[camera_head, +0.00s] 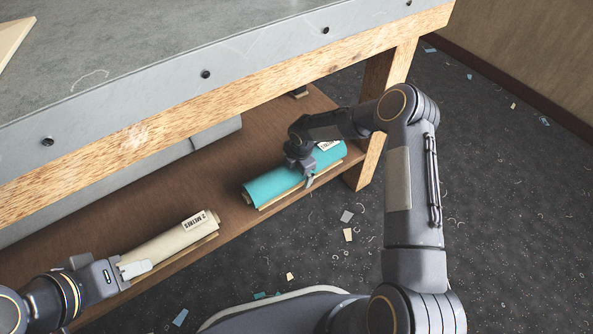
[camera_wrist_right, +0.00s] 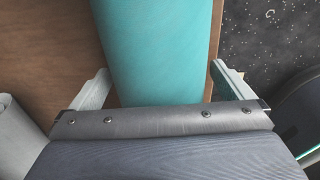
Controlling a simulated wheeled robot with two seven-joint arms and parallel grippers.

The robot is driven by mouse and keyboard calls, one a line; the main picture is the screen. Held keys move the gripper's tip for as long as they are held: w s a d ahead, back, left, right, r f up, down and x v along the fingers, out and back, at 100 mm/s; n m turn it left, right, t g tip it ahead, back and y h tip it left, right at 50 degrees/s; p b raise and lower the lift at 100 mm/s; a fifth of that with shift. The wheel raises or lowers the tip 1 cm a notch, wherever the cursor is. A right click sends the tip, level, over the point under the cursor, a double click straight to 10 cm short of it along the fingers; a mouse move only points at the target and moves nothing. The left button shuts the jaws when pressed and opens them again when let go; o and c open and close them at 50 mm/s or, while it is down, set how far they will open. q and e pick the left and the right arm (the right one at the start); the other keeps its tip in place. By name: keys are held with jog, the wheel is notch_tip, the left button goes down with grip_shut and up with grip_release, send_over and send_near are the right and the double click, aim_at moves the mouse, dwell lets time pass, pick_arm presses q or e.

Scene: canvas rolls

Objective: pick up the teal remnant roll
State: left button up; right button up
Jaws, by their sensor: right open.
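The teal roll (camera_head: 268,187) lies on the lower wooden shelf, on a thin pale wooden strip, with a white label partly hidden at its far right end. My right gripper (camera_head: 303,176) is over the middle of the roll. In the right wrist view the teal roll (camera_wrist_right: 160,50) passes between the two open fingers of this gripper (camera_wrist_right: 161,78), one on each side, with a gap visible at the left. My left gripper (camera_head: 130,270) is at the near left end of a cream roll (camera_head: 172,240) labelled "2 METRES"; whether its fingers grip is unclear.
The grey workbench top (camera_head: 190,50) with its wooden front rail (camera_head: 230,103) overhangs the shelf (camera_head: 222,215). A wooden leg (camera_head: 385,80) stands right of the teal roll. A long grey roll (camera_head: 130,172) lies behind. Scraps litter the dark floor (camera_head: 480,180).

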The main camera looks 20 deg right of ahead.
jog(key=shift+r, duration=0.1)
jog(key=c, duration=1.5)
jog(key=shift+c, duration=0.2)
notch_tip(320, 180, up, 4)
jog(key=p, duration=0.2)
jog(key=shift+p, duration=0.3)
jog(key=s+d+r, duration=0.1)
jog(key=s+r+p, duration=0.1)
jog(key=r, duration=0.1)
jog(key=s+d+r+p, duration=0.1)
jog(key=r, duration=0.1)
jog(key=shift+s+d, duration=0.2)
jog(key=shift+d, duration=0.15)
jog(key=s+d+r+p, duration=0.3)
jog(key=s+d+r, duration=0.1)
jog(key=s, duration=0.3)
jog(key=shift+s+d, duration=0.4)
jog(key=shift+d, duration=0.4)
